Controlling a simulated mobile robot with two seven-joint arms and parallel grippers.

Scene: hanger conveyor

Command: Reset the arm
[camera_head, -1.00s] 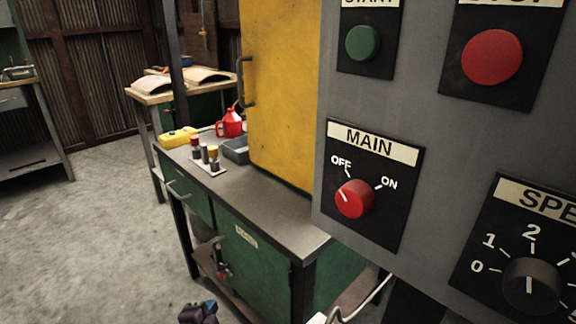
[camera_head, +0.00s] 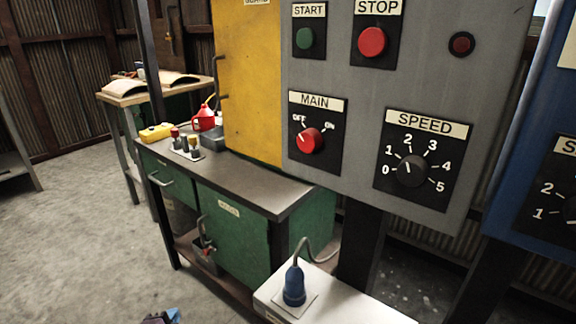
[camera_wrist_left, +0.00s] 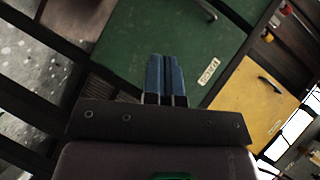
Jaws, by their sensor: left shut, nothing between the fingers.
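My left gripper (camera_head: 165,317) shows at the bottom edge of the head view, mostly cut off, low in front of the green workbench (camera_head: 240,186). In the left wrist view its two blue fingers (camera_wrist_left: 166,78) lie side by side, shut with nothing between them. The fingers are clear of the grey control panel (camera_head: 345,185). On that panel are the green START button (camera_head: 305,38), the red STOP button (camera_head: 372,41), the red MAIN knob (camera_head: 311,140) and the black SPEED knob (camera_head: 411,171). My right gripper is not in view.
A yellow cabinet (camera_head: 250,90) stands on the workbench, beside a red can (camera_head: 204,120). A blue plug (camera_head: 294,286) with a cable sits on a white box (camera_head: 340,303) below the panel. A blue panel (camera_head: 530,195) is at right. Open floor (camera_head: 85,240) lies left.

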